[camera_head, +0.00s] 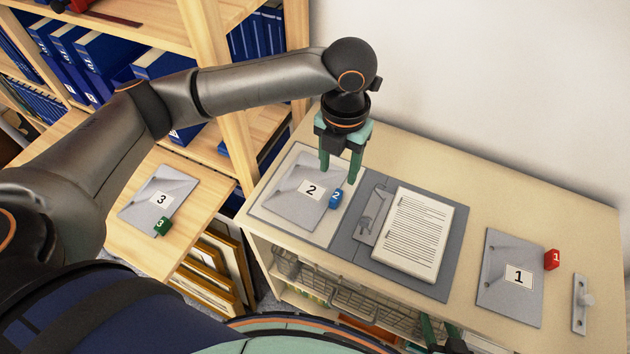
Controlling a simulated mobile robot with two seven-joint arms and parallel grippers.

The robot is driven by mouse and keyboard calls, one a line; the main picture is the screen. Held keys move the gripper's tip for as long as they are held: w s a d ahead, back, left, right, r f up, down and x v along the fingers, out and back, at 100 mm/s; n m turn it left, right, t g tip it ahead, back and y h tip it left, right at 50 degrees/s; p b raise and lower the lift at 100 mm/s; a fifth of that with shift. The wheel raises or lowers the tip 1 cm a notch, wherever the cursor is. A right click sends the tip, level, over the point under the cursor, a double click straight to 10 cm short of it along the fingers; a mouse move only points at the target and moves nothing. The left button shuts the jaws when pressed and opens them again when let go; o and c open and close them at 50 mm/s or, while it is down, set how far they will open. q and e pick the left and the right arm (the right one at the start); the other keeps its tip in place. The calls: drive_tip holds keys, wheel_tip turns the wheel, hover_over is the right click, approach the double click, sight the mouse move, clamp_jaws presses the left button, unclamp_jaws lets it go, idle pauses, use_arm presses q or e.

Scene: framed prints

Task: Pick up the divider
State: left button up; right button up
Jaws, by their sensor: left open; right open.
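Three grey dividers with coloured tabs are in view. Divider 1 (504,297), with a red tab (552,259), lies at the right of the same top. Divider 3 (148,205), with a green tab (162,227), lies on the wooden surface at left. My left gripper (340,172) is open and points down at the far right edge of divider 2; I cannot tell whether it touches. My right gripper (440,331) is open, partly cut off at the bottom edge.
An open dark grey binder (346,245) with a metal clip (369,212) and printed pages (419,232) lies between dividers 2 and 1. A metal plate with a knob (580,305) lies at far right. A wooden shelf with blue binders (105,66) stands at left.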

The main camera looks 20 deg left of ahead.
use_arm(q)
hover_over(335, 197)
wheel_tip(335, 197, down, 4)
drive_tip(key=shift+s+f, duration=0.15)
drive_tip(key=shift+f, duration=2.95)
drive_tip(key=shift+w, duration=0.2)
clamp_jaws()
